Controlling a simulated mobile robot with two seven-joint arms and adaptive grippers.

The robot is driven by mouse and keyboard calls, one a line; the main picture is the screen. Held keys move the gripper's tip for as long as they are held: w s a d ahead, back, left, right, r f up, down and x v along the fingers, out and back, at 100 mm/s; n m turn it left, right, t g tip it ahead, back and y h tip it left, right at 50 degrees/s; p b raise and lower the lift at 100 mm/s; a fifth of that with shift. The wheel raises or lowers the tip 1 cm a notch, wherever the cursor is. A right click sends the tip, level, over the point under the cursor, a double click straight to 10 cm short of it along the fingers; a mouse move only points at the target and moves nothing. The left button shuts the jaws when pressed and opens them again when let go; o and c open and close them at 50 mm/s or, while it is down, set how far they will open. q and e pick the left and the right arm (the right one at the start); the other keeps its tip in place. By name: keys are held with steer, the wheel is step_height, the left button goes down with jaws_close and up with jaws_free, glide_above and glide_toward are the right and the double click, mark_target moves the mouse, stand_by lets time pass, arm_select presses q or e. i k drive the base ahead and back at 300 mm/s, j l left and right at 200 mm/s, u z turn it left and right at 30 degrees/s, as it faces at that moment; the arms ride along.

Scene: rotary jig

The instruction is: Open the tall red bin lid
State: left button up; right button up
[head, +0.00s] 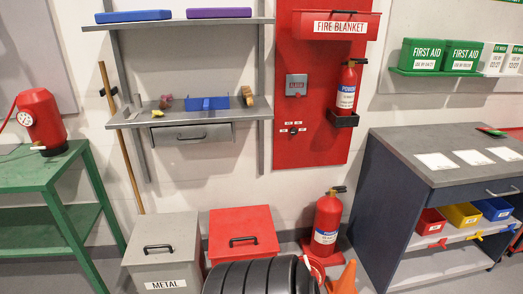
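A tall red bin (243,235) stands on the floor at the lower middle of the head view, against the white wall. Its red lid is shut and slopes toward me. A black bar handle (243,241) sits on the lid. The lower front of the bin is hidden behind a black ribbed object and the picture's bottom edge. Neither of my grippers shows in the head view.
A grey METAL bin (165,251) stands to the left. Black ribbed rounds (262,277), perhaps tyres, lie in front. A fire extinguisher (327,222) and orange cone (345,277) are to the right.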

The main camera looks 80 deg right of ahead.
mark_target(247, 230)
steer(key=z, duration=1.95)
